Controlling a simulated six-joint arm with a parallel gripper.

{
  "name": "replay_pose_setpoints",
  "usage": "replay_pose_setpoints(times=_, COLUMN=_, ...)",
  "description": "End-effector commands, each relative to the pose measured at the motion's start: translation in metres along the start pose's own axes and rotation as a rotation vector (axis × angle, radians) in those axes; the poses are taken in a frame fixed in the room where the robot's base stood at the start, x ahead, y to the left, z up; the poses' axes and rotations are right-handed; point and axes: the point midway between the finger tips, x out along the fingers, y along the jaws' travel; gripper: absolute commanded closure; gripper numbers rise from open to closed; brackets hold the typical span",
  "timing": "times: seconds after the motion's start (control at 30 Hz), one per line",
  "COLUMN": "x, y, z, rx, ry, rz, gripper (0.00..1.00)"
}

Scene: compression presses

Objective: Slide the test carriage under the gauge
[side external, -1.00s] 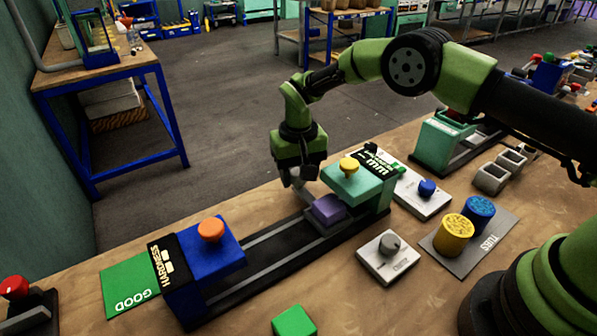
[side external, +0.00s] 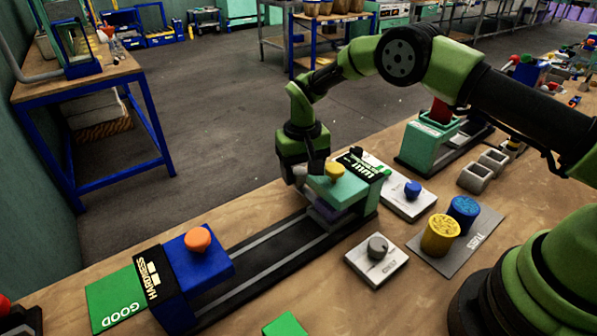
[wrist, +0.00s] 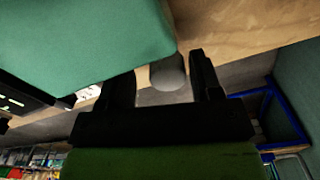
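The purple test carriage (side external: 324,211) sits on the dark rail track (side external: 255,268), at its right end, mostly beneath the overhanging teal gauge (side external: 350,188) with a yellow knob (side external: 334,169). Its left edge shows below the gauge. My gripper (side external: 300,182) is low on the far side of the gauge, its fingertips partly hidden there. In the wrist view my fingers (wrist: 168,85) are apart on either side of a grey round post (wrist: 168,73). A gap shows on the post's left; the right finger is close to it. The teal gauge fills the upper left there.
A blue hardness press (side external: 198,262) with an orange knob stands over the track's left end, beside a green GOOD pad (side external: 118,302). A grey dial box (side external: 377,259), a blue-button box (side external: 411,193) and yellow and blue tubs (side external: 441,235) stand to the right.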

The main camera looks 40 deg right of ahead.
Motion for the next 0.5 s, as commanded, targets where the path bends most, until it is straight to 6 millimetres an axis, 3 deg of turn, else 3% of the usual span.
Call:
replay_pose_setpoints(times=0.33, x=-0.004, y=-0.002, z=0.0, rx=-0.001, ry=0.001, rz=-0.003, gripper=0.4)
replay_pose_setpoints(times=0.5, x=-0.03, y=-0.002, z=0.0, rx=-0.001, ry=0.005, rz=-0.004, gripper=0.4)
